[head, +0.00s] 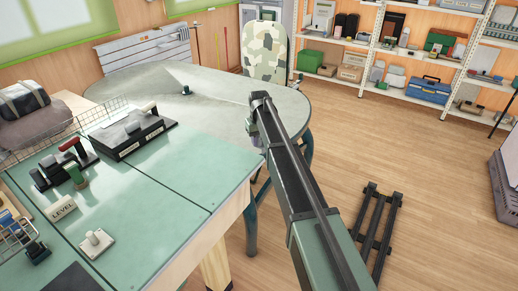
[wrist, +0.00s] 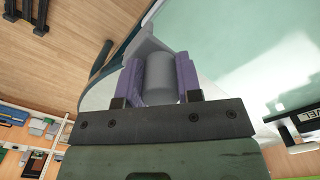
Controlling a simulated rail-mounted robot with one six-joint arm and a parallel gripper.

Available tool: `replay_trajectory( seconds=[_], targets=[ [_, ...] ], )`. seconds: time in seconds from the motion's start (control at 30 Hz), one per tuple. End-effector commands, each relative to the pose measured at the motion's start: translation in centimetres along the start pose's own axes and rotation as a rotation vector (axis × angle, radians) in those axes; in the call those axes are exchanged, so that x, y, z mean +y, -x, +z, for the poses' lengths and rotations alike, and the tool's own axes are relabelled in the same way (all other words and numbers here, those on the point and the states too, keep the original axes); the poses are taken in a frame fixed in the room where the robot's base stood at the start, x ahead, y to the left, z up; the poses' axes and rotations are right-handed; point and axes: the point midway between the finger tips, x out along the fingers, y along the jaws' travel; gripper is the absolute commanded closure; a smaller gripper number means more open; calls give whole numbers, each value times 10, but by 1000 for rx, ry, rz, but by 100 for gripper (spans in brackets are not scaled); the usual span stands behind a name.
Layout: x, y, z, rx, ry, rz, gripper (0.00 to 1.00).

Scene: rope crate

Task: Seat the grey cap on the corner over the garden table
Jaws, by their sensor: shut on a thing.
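My gripper (wrist: 160,80) has purple fingers shut on a smooth grey rounded piece, the grey cap (wrist: 161,75), in the wrist view. A lighter grey flared shape (wrist: 145,45) shows just beyond it; I cannot tell whether they touch. In the head view my arm reaches to the near right edge of the garden table (head: 225,110), and the cap is mostly hidden behind my gripper. The table has a rounded grey top and blue-green legs. A pale straight edge (head: 205,85) crosses above the tabletop; I cannot tell clearly whether it belongs to the corner.
A small dark object (head: 186,90) shows on the garden table. The green workbench (head: 150,190) at left holds a labelled box (head: 133,132), a wire basket (head: 80,127) and small tools. A dark rack (head: 372,230) lies on the floor. Shelves (head: 410,55) stand behind; the right floor is mostly clear.

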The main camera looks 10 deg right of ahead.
Motion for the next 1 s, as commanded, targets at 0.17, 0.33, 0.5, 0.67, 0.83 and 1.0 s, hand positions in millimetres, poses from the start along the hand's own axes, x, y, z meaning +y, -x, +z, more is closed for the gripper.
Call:
replay_trajectory(
  seconds=[0.17, 0.33, 0.5, 0.67, 0.83, 1.0],
  targets=[
    [0, 0, 0, 0, 0, 0, 100],
    [0, -8, 0, 0, 0, 0, 100],
    [0, -18, 0, 0, 0, 0, 100],
    [0, -26, 0, 0, 0, 0, 100],
    [0, -34, 0, 0, 0, 0, 100],
    [0, -34, 0, 0, 0, 0, 100]
  ],
)
